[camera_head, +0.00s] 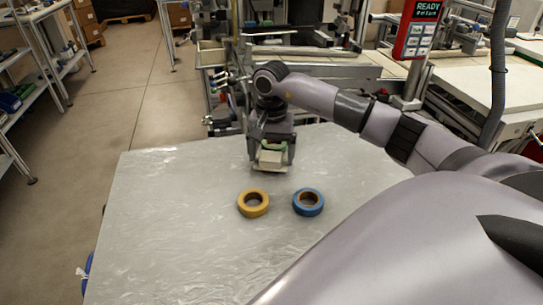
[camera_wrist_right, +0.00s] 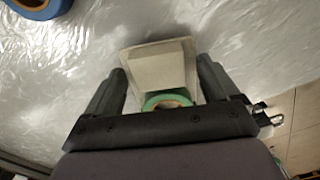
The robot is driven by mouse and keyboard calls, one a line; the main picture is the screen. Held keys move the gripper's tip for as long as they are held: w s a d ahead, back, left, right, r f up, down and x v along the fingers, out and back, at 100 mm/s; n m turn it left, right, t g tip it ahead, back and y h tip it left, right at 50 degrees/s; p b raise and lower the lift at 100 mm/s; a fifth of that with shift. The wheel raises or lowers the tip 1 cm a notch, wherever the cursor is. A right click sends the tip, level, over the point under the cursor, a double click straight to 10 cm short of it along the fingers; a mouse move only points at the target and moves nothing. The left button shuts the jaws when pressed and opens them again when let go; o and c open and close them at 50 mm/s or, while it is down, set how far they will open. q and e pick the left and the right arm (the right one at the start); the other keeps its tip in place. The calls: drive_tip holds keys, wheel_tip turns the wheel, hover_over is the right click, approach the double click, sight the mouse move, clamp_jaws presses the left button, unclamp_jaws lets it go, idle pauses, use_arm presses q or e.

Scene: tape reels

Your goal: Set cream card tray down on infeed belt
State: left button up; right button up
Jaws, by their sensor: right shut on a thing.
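My right gripper (camera_head: 270,160) is shut on the cream card tray (camera_head: 270,157), over the far part of a broad, shiny grey surface (camera_head: 180,215). In the right wrist view the tray (camera_wrist_right: 160,68) sits between the two fingers of the gripper (camera_wrist_right: 163,85). A green tape reel (camera_wrist_right: 166,100) shows at the tray's near end, partly hidden by the gripper body. I cannot tell whether the tray touches the surface. I cannot tell which surface is the infeed belt. My left gripper is not in view.
A yellow tape reel (camera_head: 253,203) and a blue tape reel (camera_head: 308,202) lie on the grey surface, nearer than the gripper. The surface's left part is clear. Machinery (camera_head: 300,65) stands beyond its far edge, with a red-framed display (camera_head: 418,28) at the right.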

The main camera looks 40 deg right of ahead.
drive_tip(key=shift+f, duration=0.7)
drive_tip(key=shift+f, duration=0.1)
drive_tip(key=o, duration=0.9)
wheel_tip(320, 180, up, 12)
drive_tip(key=shift+s, duration=0.1)
